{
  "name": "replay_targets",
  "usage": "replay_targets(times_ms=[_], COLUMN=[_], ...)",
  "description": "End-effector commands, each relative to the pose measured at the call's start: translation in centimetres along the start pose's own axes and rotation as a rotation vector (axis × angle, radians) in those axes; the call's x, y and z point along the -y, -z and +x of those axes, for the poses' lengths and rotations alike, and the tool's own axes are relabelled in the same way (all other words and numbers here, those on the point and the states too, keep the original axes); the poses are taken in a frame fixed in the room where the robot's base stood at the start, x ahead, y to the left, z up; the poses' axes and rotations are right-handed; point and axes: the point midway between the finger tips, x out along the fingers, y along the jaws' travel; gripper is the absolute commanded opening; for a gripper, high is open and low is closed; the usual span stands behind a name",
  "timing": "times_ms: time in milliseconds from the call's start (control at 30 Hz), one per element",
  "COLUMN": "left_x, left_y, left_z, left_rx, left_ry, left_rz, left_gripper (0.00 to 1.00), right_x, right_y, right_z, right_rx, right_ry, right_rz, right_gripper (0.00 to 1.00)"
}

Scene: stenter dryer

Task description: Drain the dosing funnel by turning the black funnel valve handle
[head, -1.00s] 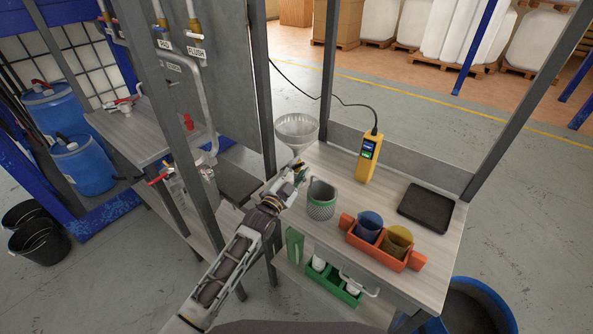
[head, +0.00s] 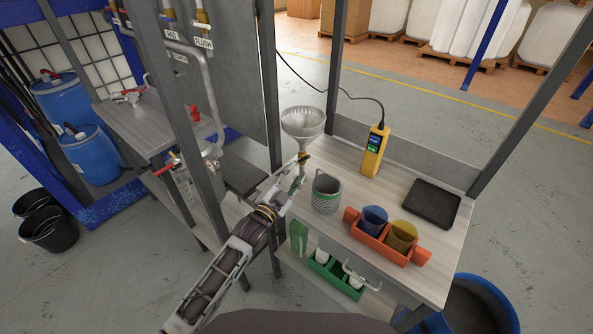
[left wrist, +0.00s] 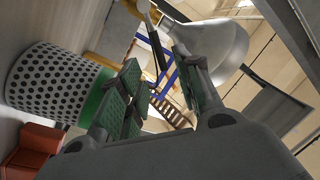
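The clear dosing funnel (head: 303,122) stands at the bench's back left corner, beside the grey post. A brass fitting shows under its cone (left wrist: 143,7) in the left wrist view. A dark, narrow piece (left wrist: 157,50) hangs below that fitting and looks like the black valve handle; in the head view it is too small to make out. My left gripper (head: 299,168) is just below and in front of the funnel. In the left wrist view its green-padded fingers (left wrist: 160,88) are apart with nothing gripped, and the dark piece lies beyond the gap. My right gripper is not in view.
A perforated grey cup (head: 326,192) stands close right of my left gripper. A yellow meter (head: 374,152), black tray (head: 432,203) and orange caddy (head: 376,243) with blue and yellow cups are on the bench. Grey posts and pipes stand to the left.

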Motion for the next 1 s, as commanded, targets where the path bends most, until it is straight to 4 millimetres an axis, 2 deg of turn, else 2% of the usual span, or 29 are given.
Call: replay_targets(times_ms=[500, 733, 1000], left_x=[-0.1, 0.0, 0.0], left_y=[-0.1, 0.0, 0.0], left_z=[-4.7, -5.6, -5.7], left_rx=[0.001, 0.000, 0.000], left_ry=[-0.001, -0.001, -0.001], left_rz=[0.000, 0.000, 0.000], left_gripper=[0.34, 0.34, 0.34], right_x=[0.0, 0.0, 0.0], right_y=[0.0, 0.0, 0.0], right_z=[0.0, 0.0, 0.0], right_rx=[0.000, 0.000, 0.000], right_ry=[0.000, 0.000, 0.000], right_rz=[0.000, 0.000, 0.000], right_gripper=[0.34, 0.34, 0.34])
